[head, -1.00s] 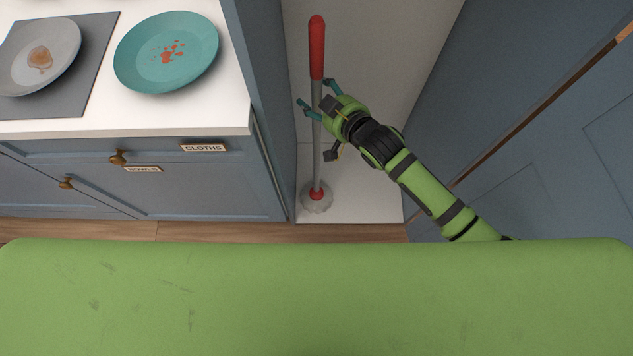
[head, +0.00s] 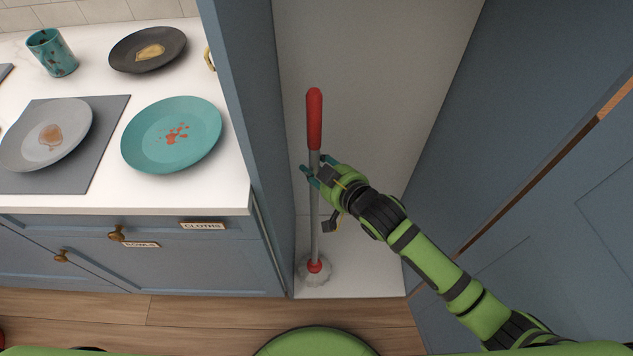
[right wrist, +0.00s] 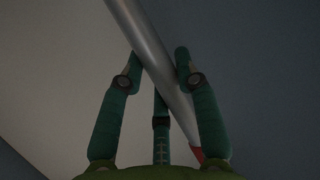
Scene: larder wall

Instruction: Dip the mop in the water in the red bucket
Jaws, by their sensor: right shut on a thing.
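The mop stands nearly upright in the tall narrow cupboard, with a red grip (head: 314,120), a grey metal shaft (head: 315,235) and a pale round head (head: 314,274) on the cupboard floor. My right gripper (head: 311,171) is shut on the shaft just below the red grip. In the right wrist view the shaft (right wrist: 150,45) runs slantwise between the teal fingers (right wrist: 158,68). A sliver of something red (head: 2,339) shows at the lower left edge; I cannot tell whether it is the red bucket. No water shows. My left gripper is out of view.
The cupboard has a wall (head: 255,130) on its left and a blue door (head: 510,130) on its right. Left of it, a white counter (head: 200,198) holds a teal plate (head: 172,134), a grey plate (head: 45,136), a dark plate (head: 147,50) and a cup (head: 52,52). Wooden floor (head: 190,315) lies in front.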

